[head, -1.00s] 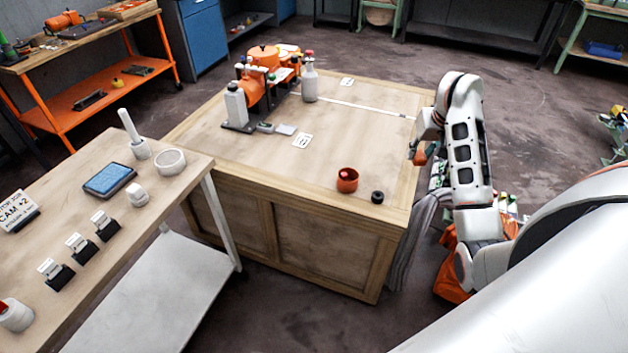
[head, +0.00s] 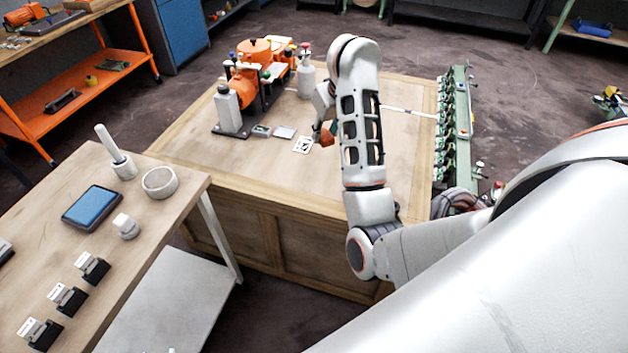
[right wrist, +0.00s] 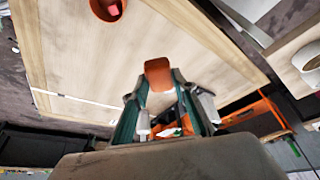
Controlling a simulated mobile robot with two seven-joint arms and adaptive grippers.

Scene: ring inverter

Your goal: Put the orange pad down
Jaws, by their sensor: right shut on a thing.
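The orange pad (head: 328,136) shows in the head view just left of my right arm, at the end of the right gripper (head: 323,122). It is above the wooden bench top, and I cannot tell its exact height. In the right wrist view the pad (right wrist: 158,74) sticks out beyond the two fingers of the right gripper (right wrist: 168,102), which is shut on it. My arm hides part of the gripper in the head view. My left gripper is not in view.
An orange machine (head: 243,98) on a dark base, a grey bottle (head: 306,80) and a white marked card (head: 303,145) stand or lie on the wooden bench (head: 200,160). A red cup (right wrist: 107,8) shows in the right wrist view. A side table (head: 150,215) stands at left.

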